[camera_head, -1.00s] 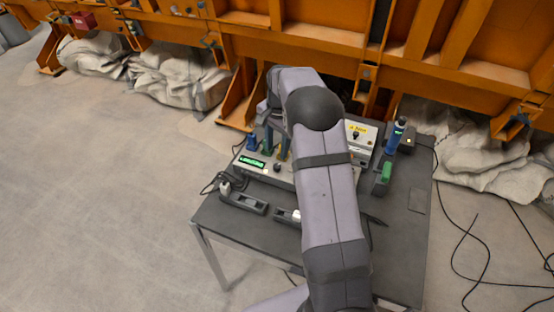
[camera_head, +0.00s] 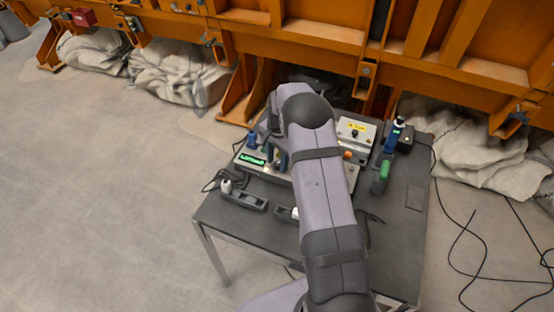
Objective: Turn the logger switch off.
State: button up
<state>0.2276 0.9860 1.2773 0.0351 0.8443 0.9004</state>
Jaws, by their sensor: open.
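The logger (camera_head: 247,169) is a light box with a green lit display (camera_head: 252,160), left of my arm on the dark table. A blue connector (camera_head: 251,141) stands at its back edge. My gripper (camera_head: 276,163) is open, its dark fingers low over the logger's front panel, just right of the display. Whether they touch the panel I cannot tell. The logger's switch is not distinguishable; the fingers and arm hide that part of the panel.
A control box (camera_head: 356,132) with a yellow label and black knob stands behind my arm on the right. A blue bottle-like tool (camera_head: 393,138) and a green-handled item (camera_head: 384,170) are farther right. Dark holders (camera_head: 243,200) lie at the table's front (camera_head: 262,237). An orange frame rises behind.

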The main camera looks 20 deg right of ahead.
grip_shut()
jog(key=shift+f+n, duration=0.1)
jog(key=shift+n, duration=0.3)
jog(key=n+b, duration=0.1)
jog(key=n, duration=0.4)
jog(key=shift+d+n+b, duration=0.1)
jog(key=shift+n+b, duration=0.3)
jog(key=n, duration=0.5)
jog(key=shift+b, duration=0.4)
jog(key=shift+n, duration=0.3)
grip_release()
